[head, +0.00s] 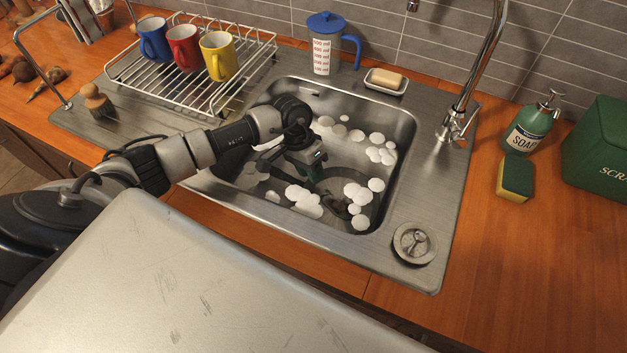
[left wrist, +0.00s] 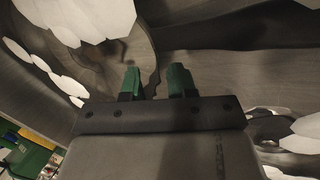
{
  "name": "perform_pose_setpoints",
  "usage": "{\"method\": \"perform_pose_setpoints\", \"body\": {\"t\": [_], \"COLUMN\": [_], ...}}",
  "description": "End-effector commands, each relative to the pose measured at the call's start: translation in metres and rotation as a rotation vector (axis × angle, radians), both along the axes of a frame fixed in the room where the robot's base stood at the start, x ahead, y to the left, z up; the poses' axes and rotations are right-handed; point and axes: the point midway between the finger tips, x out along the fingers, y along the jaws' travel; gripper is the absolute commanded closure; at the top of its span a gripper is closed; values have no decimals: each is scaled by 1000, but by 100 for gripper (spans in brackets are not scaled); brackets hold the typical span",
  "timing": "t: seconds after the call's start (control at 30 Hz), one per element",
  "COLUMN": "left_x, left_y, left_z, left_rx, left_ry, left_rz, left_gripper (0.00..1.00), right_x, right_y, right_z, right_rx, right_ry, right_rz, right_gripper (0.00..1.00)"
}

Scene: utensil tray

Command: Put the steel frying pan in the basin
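The steel basin (head: 399,124) holds white foam clumps (head: 305,198). A grey rounded shape (head: 345,178) lies low in it, partly covered by foam and my left arm. It may be the steel frying pan, but I cannot tell for sure; no pan shows clearly elsewhere. My left gripper (head: 316,182) reaches down inside the basin over this shape. In the left wrist view its two green fingertips (left wrist: 155,82) stand apart with nothing visible between them. A grey surface with a curved edge lies beyond them. My right gripper is not in view.
A wire rack (head: 127,76) with blue, red and yellow mugs stands behind left. A measuring jug (head: 323,50), soap dish (head: 386,82) and tall tap (head: 466,105) line the back. A soap bottle (head: 532,125) and sponge (head: 515,179) stand right. The front-right counter is clear.

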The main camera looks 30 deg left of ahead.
Motion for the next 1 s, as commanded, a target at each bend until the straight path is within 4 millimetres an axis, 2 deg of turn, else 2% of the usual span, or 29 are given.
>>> {"method": "perform_pose_setpoints", "body": {"t": [0.2, 0.4, 0.6, 1.0], "left_x": [5, 8, 8, 8], "left_y": [17, 27, 30, 30], "left_z": [44, 74, 85, 86], "left_rx": [2, 1, 0, 0], "left_ry": [-6, -2, 0, 0], "left_rz": [0, 1, 0, 0], "left_gripper": [72, 72, 72, 72], "right_x": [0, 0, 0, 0], "right_y": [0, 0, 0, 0], "right_z": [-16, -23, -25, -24], "right_rx": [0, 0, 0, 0], "right_ry": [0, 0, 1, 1], "right_rz": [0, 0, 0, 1], "right_gripper": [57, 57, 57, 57]}}
